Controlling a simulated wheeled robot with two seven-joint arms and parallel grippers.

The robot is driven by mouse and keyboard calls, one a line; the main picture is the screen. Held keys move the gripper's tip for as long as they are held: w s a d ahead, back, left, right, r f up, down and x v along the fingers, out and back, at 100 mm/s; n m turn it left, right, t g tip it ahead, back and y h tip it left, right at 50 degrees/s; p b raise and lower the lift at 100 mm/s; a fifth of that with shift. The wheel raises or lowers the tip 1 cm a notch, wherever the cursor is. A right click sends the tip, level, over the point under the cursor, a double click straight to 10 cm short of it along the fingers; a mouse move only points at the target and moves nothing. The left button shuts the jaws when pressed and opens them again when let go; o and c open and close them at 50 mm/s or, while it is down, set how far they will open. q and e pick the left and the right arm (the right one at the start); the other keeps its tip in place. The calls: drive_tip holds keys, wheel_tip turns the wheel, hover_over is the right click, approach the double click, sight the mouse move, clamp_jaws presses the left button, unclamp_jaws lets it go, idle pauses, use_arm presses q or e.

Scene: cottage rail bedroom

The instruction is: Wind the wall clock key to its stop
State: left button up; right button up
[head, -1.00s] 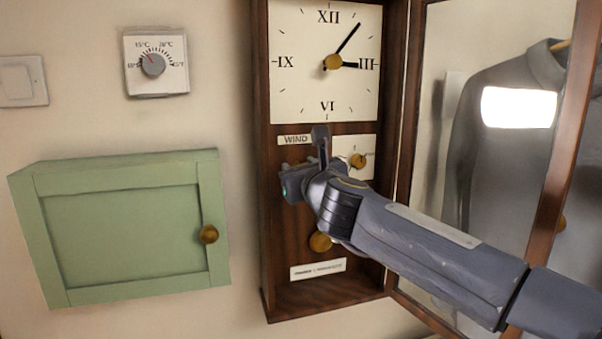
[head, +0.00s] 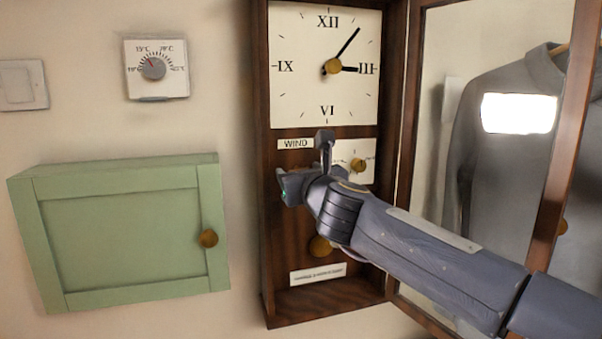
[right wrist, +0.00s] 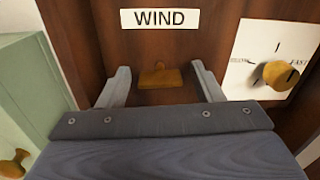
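The wall clock (head: 262,200) is a tall dark wooden case with a white dial (head: 300,100) and an open glass door. In the right wrist view the brass winding key (right wrist: 160,76) sits below the WIND label (right wrist: 160,19), its bar roughly level. My right gripper (head: 298,182) is in front of the case below that label. Its two fingers stand apart on either side of the key, with a gap visible on each side. My gripper hides the key in the head view. My left gripper is not in view.
A small plate with a brass knob (right wrist: 281,75), marked FAST, is right of the key. The brass pendulum bob (head: 320,246) hangs below my wrist. The open door frame (head: 556,190) stands right, behind my forearm. A green cabinet (head: 125,235) and thermostat (head: 155,70) are left.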

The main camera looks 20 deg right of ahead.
drive_tip(key=s, duration=0.7)
drive_tip(key=shift+s+b, duration=0.4)
drive_tip(key=shift+d, duration=0.15)
